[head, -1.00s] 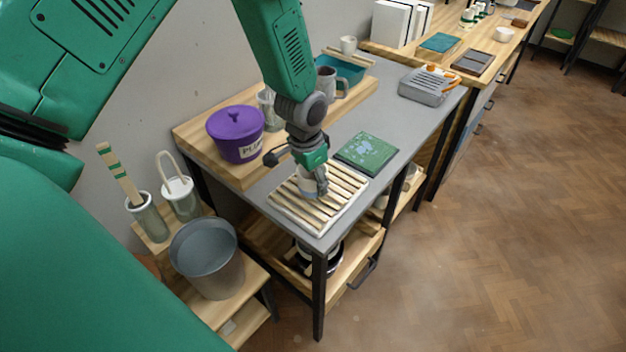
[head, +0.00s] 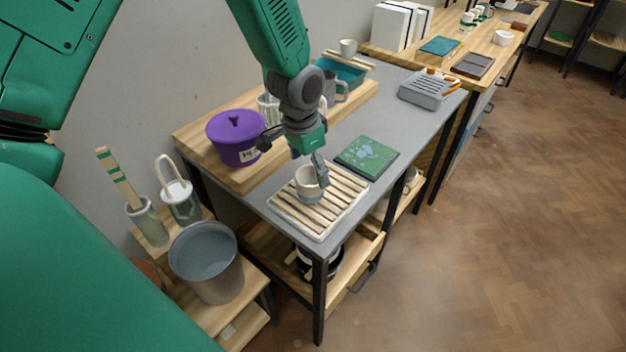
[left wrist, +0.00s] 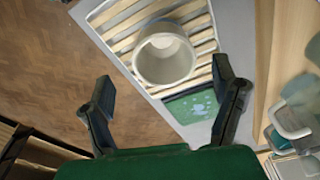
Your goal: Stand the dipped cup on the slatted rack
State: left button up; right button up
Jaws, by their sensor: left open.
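The dipped cup (head: 307,186), pale above with a grey-blue lower band, stands upright on the slatted rack (head: 345,207), toward its back-left part. In the left wrist view the cup (left wrist: 164,58) is seen from above, empty, with the slats of the rack (left wrist: 122,22) around it. My left gripper (head: 317,172) is just above and behind the cup, with one finger passing in front of its rim in the head view. In the left wrist view my left gripper (left wrist: 167,98) is open, its fingers apart and clear of the cup. My right gripper is not in view.
A green patterned tile (head: 366,157) lies just behind the rack on the grey tabletop (head: 410,125). A purple lidded pot (head: 234,138) stands on a wooden board (head: 192,133) at left. A grey bucket (head: 207,262) stands lower left. The tabletop right of the tile is clear.

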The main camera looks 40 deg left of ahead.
pick_arm(q)
notch_tip(320, 180, up, 6)
jog(key=f, duration=0.1)
jog(key=s+d+f+n, duration=0.2)
jog(key=s+d+f, duration=0.1)
jog(key=s+f, duration=1.1)
jog(key=s+f+n, duration=0.1)
jog(key=s+f, duration=0.5)
jog(key=s, duration=0.6)
jog(key=shift+s+d+f+g, duration=0.2)
jog(key=shift+s+d+g, duration=0.15)
jog(key=shift+d+g, duration=0.05)
